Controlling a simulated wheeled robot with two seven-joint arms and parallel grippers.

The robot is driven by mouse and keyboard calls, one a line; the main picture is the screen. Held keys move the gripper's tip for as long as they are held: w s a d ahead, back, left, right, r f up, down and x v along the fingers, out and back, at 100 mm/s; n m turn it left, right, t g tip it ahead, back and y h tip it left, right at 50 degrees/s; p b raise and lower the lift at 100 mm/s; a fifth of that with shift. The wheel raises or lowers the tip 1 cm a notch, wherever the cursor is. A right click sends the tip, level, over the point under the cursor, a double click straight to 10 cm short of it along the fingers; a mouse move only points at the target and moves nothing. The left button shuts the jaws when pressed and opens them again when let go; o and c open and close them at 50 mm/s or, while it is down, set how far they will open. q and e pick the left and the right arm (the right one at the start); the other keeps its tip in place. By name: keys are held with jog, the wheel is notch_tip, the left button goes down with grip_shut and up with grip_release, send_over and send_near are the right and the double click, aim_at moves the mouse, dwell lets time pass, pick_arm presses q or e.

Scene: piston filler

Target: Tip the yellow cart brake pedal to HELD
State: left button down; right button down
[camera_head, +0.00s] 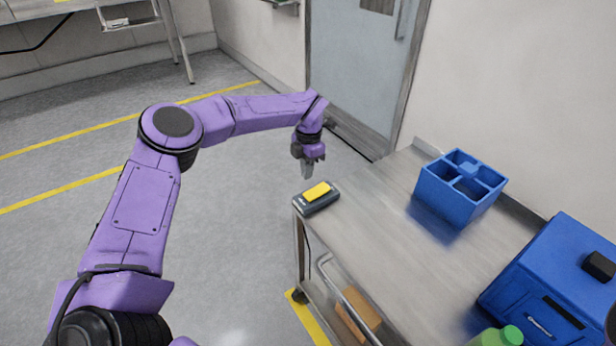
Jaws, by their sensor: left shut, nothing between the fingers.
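The yellow brake pedal (316,192) sits on a dark grey base (317,206) at the near left corner of the steel cart top (365,240). Its tilt and any HELD marking are too small to read. My left gripper (308,174) points down, shut and empty, just above and behind the pedal in the picture. A gap seems to show between the fingertips and the pedal, but I cannot tell the exact height. My right gripper is not in view.
A blue divided bin (440,200) stands at the back of the cart. A blue machine (560,285) and a green-capped bottle (512,335) are at the right. A cardboard box (358,318) is on the lower shelf. The cart top between pedal and bin is clear.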

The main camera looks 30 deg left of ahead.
pick_arm(q)
notch_tip(320, 180, up, 8)
jog(key=shift+s+a+f+b, duration=0.2)
jog(key=shift+s+b, duration=0.2)
jog(key=shift+s, duration=0.05)
jog(key=shift+s+f, duration=0.1)
